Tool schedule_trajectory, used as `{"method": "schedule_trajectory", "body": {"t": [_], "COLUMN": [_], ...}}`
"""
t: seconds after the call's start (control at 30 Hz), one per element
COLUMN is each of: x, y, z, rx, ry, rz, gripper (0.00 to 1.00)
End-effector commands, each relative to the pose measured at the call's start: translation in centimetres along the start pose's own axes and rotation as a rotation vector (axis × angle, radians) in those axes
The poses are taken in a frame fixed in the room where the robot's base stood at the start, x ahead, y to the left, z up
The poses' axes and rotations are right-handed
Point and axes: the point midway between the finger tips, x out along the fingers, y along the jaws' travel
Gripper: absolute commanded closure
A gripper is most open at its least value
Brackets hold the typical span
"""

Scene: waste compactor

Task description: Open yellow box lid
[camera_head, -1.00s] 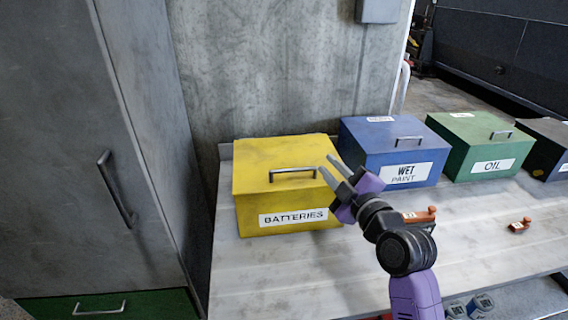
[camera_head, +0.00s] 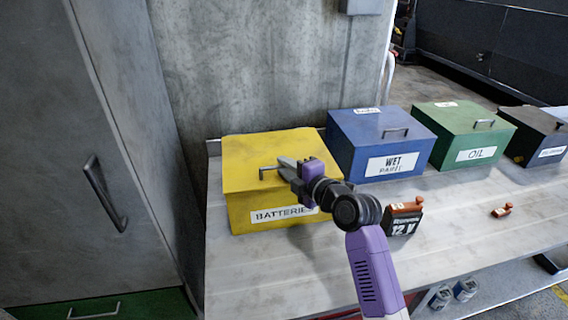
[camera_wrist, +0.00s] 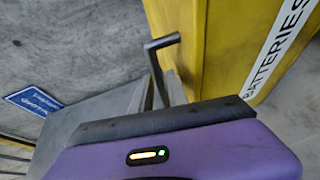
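The yellow box (camera_head: 240,207) stands on the bench with its lid (camera_head: 245,148) closed and a BATTERIES label on its front. The lid's grey bar handle (camera_head: 268,169) shows at its left end; the rest is hidden behind my gripper (camera_head: 286,163). My gripper reaches over the box's front edge, with its fingertips at the handle. In the wrist view, the handle (camera_wrist: 162,41) stands out from the yellow box (camera_wrist: 215,40) and runs down to the grey fingertips (camera_wrist: 158,88). The handle seems to lie between the fingers, but I cannot tell whether they grip it.
A blue WET PAINT box (camera_head: 350,150), a green OIL box (camera_head: 440,135) and a dark box (camera_head: 520,145) stand to the right. A 12 V battery (camera_head: 403,220) and a small red-orange item (camera_head: 501,211) lie on the bench (camera_head: 450,240). A grey cabinet (camera_head: 75,150) stands left.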

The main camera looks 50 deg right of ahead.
Motion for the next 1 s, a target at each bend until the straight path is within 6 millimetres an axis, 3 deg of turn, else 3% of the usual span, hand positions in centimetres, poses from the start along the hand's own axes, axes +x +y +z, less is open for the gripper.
{"method": "schedule_trajectory", "body": {"t": [0.4,0.5,1.0], "x": [0.92,0.91,0.88], "y": [-0.02,-0.02,-0.06], "z": [-0.03,-0.03,0.01], "rx": [0.000,0.000,0.001], "ry": [0.000,0.000,0.000], "rz": [0.000,0.000,-0.001], "gripper": [0.80,1.00,1.00]}}
